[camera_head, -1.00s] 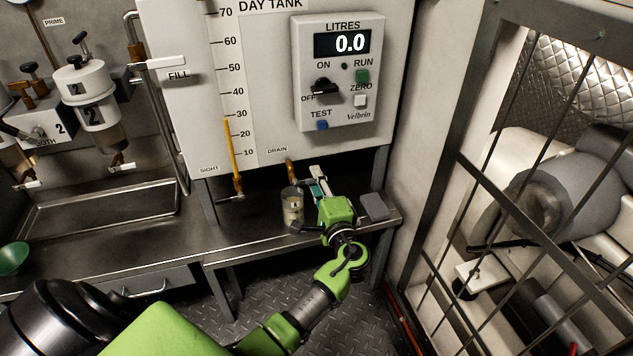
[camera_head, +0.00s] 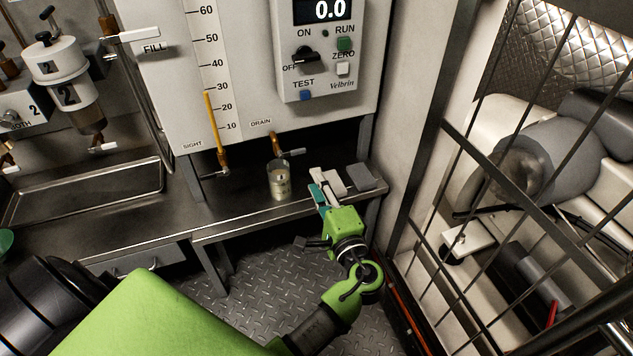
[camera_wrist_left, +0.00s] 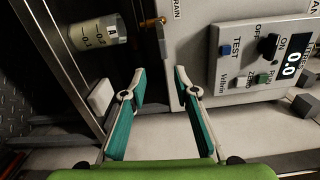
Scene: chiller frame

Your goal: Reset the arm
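My left arm comes in from the lower left in the head view. Its green gripper (camera_head: 325,180) is at the front edge of the steel bench, to the right of a small beaker (camera_head: 278,182) and apart from it. In the left wrist view the two teal and grey fingers (camera_wrist_left: 158,75) are spread with nothing between them. The beaker (camera_wrist_left: 97,35), with scale marks, shows at the upper left there. My right gripper is not in view.
The day tank panel (camera_head: 240,75) with its control box (camera_head: 322,50) stands behind the bench. A drain tap (camera_head: 280,148) is above the beaker. A grey block (camera_head: 360,177) lies on the bench right of the gripper. A barred cage (camera_head: 500,175) stands at right.

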